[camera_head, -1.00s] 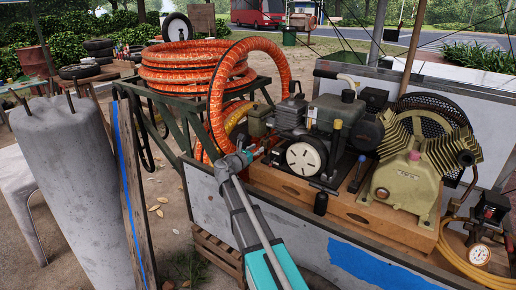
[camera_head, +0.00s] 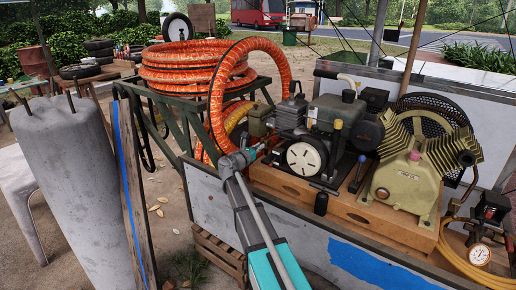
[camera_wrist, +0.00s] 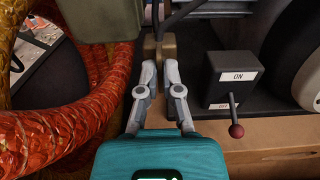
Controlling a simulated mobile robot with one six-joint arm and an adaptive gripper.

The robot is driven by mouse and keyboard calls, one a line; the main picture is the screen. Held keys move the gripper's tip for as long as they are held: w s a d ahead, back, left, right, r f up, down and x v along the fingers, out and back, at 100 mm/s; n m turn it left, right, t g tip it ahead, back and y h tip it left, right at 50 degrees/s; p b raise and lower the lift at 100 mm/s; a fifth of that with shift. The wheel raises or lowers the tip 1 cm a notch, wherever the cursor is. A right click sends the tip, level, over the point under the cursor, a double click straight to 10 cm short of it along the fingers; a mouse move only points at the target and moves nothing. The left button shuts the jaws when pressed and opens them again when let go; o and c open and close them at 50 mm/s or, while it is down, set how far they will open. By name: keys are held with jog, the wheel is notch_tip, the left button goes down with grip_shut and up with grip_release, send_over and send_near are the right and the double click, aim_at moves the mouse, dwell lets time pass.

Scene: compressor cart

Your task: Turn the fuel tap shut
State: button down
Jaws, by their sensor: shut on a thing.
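The fuel tap (camera_wrist: 167,46) shows in the wrist view as a small brass-brown body at top centre, below a thin dark pipe and beside a grey-green box. My gripper (camera_wrist: 159,66) reaches up to it, its two grey fingers close together and shut on the tap's near part. The fingertips hide most of what they hold, so I cannot tell the angle of its handle. In the head view my gripper (camera_head: 255,150) is at the left end of the engine, and the tap is too small there to make out.
A black switch box (camera_wrist: 230,68) with an ON label and red-knobbed lever stands just right of the fingers. A thick orange hose (camera_wrist: 80,125) curves close on the left. The engine (camera_head: 325,130) and yellow-green compressor (camera_head: 408,180) sit on a wooden base (camera_head: 345,208).

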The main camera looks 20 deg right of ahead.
jog(key=shift+a, duration=0.3)
jog(key=shift+d, duration=0.3)
jog(key=shift+m, duration=0.5)
jog(key=shift+s+d+m, duration=0.1)
jog(key=shift+d+m, duration=0.05)
jog(key=shift+m, duration=0.75)
jog(key=m, duration=0.8)
jog(key=shift+s+d, duration=0.1)
jog(key=m, duration=0.3)
jog(key=shift+f+m, duration=0.15)
jog(key=shift+m, duration=0.15)
jog(key=shift+s+m, duration=0.1)
jog(key=shift+m, duration=1.8)
